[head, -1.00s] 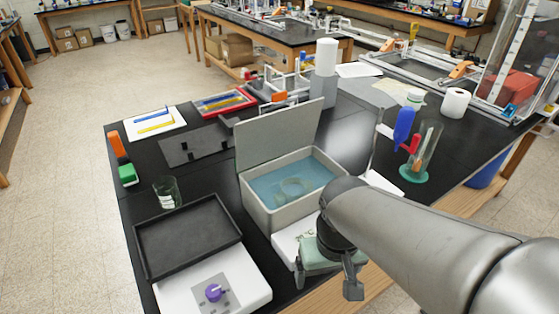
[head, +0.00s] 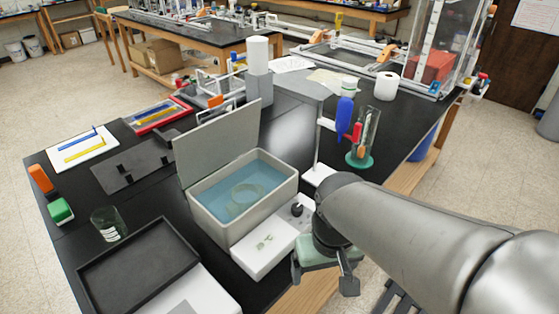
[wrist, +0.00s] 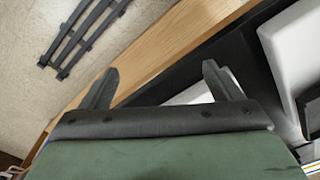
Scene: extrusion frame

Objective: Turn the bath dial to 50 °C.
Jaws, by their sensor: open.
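The bath is a light grey box (head: 220,233) with blue water (head: 240,187) in it and its grey lid (head: 215,140) raised. A small black knob (head: 297,210) stands on a pale panel at the bath's front right, left of my arm; it looks like the dial. Its scale is too small to read. My gripper (head: 322,280) is open and empty, at the bench's front edge, to the right of and nearer than the knob. In the wrist view my gripper's fingers (wrist: 160,76) are spread over the wooden edge, with no dial between them.
A white block with small green marks (head: 264,249) sits in front of the bath. A black tray (head: 138,268) and a beaker (head: 109,224) stand left. A stand with a blue item (head: 345,110) and a glass cylinder (head: 368,130) stand behind my arm. Floor lies beyond the bench edge.

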